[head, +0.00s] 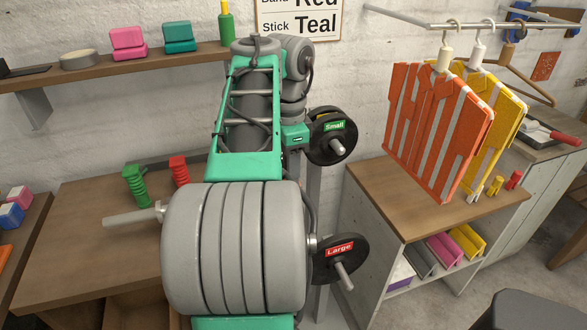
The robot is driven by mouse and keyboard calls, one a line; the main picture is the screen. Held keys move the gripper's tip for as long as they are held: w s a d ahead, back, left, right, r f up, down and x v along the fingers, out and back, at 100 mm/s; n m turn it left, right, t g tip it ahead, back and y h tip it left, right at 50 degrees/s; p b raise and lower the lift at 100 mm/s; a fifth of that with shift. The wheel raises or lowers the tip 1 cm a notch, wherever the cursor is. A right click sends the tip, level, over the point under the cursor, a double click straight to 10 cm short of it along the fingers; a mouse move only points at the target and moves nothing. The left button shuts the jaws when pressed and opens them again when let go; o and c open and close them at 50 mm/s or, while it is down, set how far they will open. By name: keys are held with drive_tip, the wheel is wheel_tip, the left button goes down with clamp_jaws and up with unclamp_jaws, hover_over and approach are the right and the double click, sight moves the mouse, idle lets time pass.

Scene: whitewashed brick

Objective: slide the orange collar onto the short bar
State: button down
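I make out no orange collar for certain. A red coil-shaped piece (180,170) and a green coil-shaped piece (134,186) stand on the wooden bench (80,255) at left. A light grey rod (128,218) reaches left over the bench from behind my large grey ribbed arm part; I cannot tell whether it is the short bar. Black discs marked Small (331,138) and Large (342,258) sit around grey pegs right of my arm. My teal and grey arm fills the middle and hides part of the bench. I cannot make out my gripper.
A wall shelf (195,57) holds pink and teal blocks, a tape roll and a green bottle. At right, striped orange and yellow vests (437,132) hang from a rail over a cabinet (415,205). A dark seat (515,310) is at lower right.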

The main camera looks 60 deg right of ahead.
drive_tip(key=shift+w+a, duration=3.55)
drive_tip(key=c, duration=0.7)
unclamp_jaws()
drive_tip(key=shift+o, duration=0.2)
wheel_tip(320, 180, up, 8)
drive_tip(key=p, duration=0.7)
drive_tip(key=shift+f, duration=0.1)
